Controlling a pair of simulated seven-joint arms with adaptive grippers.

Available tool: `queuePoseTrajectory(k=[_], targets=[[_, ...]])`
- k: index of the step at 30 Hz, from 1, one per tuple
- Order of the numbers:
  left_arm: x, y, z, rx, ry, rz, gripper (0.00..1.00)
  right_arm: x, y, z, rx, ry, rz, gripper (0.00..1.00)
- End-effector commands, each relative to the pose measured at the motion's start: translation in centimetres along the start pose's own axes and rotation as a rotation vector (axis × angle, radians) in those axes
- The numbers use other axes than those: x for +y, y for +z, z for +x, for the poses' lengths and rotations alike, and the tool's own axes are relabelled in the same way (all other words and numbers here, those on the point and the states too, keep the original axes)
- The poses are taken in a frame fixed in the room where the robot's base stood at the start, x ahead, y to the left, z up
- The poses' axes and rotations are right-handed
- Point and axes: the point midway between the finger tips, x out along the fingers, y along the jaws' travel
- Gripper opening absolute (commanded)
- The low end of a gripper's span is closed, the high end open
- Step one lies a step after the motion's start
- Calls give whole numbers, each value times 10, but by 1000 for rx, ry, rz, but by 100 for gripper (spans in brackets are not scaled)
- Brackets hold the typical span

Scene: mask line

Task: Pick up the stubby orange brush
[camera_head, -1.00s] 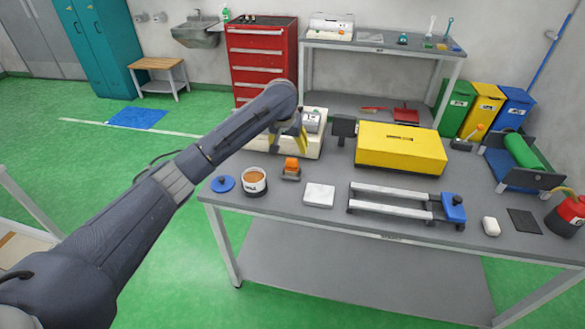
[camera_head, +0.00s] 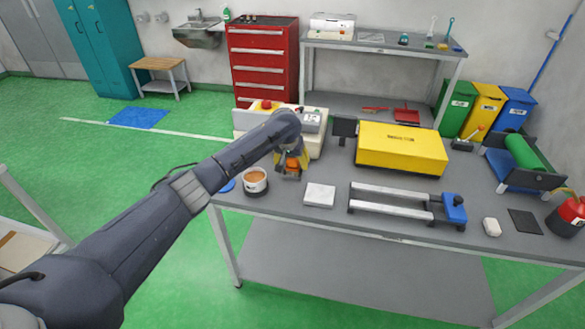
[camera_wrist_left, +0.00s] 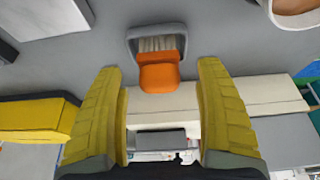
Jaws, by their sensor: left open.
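The stubby orange brush (camera_head: 291,164) is on the grey workbench, near its left end, partly hidden by my left gripper in the head view. In the left wrist view the brush (camera_wrist_left: 158,72) shows an orange handle and pale bristles inside a grey U-shaped frame. My left gripper (camera_wrist_left: 162,105) is open, its two yellow fingers apart with nothing between their tips. The brush lies just beyond the fingertips, about centred between them. In the head view the left gripper (camera_head: 291,158) is low over the brush. My right gripper is not in view.
A white cup with brown contents (camera_head: 255,181) stands just left of the brush. A white block (camera_head: 320,195) lies to its right. A yellow box (camera_head: 401,149) and a cream machine (camera_head: 243,118) stand farther back. A railed fixture (camera_head: 390,204) lies to the right.

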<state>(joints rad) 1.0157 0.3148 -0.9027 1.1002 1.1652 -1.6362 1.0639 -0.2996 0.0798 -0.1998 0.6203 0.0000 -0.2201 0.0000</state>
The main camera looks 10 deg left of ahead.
Motion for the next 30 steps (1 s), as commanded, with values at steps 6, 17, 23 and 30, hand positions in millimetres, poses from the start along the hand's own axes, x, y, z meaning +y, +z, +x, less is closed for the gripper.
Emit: queuePoseTrajectory(k=[6,17,23,30], targets=[[1,0,15,0,1,0,72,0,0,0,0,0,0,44],[0,0,16,1,1,0,65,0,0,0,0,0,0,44],[0,0,16,0,1,0,41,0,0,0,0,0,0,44],[0,0,16,0,1,0,14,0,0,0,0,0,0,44]])
